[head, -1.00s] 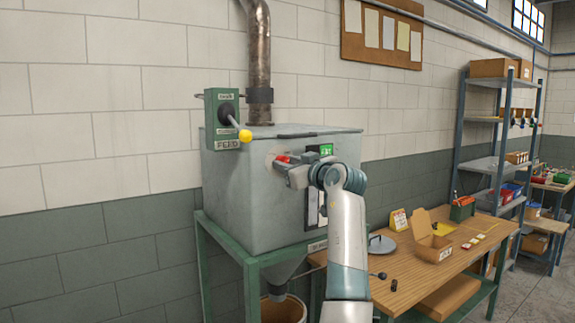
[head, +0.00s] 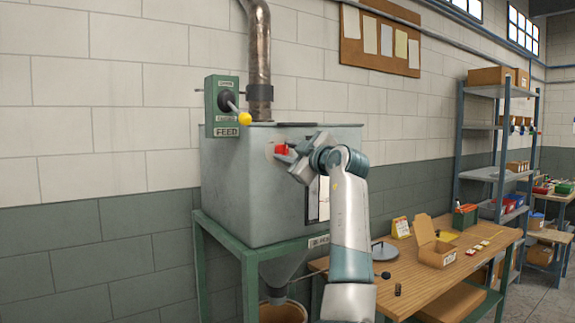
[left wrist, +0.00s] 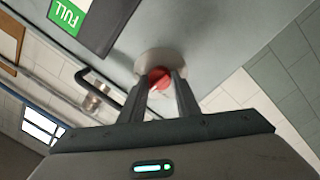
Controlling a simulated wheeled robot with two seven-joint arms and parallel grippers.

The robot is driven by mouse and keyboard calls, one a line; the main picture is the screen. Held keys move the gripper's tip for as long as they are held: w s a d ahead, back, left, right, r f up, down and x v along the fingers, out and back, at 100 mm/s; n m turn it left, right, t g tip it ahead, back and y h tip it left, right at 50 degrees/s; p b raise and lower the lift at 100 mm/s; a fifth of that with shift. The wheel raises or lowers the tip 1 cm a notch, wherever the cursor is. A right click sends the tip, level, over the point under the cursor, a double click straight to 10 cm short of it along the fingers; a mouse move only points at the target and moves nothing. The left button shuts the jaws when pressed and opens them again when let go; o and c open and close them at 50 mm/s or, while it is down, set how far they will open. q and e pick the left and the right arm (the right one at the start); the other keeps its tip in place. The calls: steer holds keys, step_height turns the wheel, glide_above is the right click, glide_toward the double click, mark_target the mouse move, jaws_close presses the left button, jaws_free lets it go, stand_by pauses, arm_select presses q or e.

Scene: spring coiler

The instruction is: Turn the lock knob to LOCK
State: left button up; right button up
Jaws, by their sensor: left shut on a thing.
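The red lock knob (head: 281,149) sits on a pale round plate on the front of the grey metal hopper (head: 250,190). My left gripper (head: 287,155) reaches it from the right and is tilted. In the left wrist view the two fingers (left wrist: 161,84) stand on either side of the red knob (left wrist: 160,77) and are shut on it. Part of the knob is hidden by the fingers, and I cannot read any LOCK marking. My right gripper is in neither view.
A green FEED box (head: 224,105) with a yellow-tipped lever (head: 244,118) is left of the knob. A FULL sign (left wrist: 67,14) is near it in the left wrist view. A wooden table (head: 420,275) with an open carton (head: 437,248) stands at right.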

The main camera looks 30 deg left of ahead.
arm_select(q)
steer(key=n+b, duration=0.1)
steer(key=n, duration=0.2)
steer(key=shift+f, duration=0.2)
steer(key=n+b, duration=0.1)
steer(key=n, duration=0.1)
steer(key=shift+n+b, duration=0.3)
steer(key=shift+n, duration=0.1)
steer(key=n+g+b, duration=0.1)
steer(key=n, duration=0.4)
steer(key=shift+w+y, duration=0.1)
steer(key=shift+y, duration=0.3)
steer(key=shift+n, duration=0.4)
steer(key=o, duration=1)
steer(key=shift+d, duration=0.15)
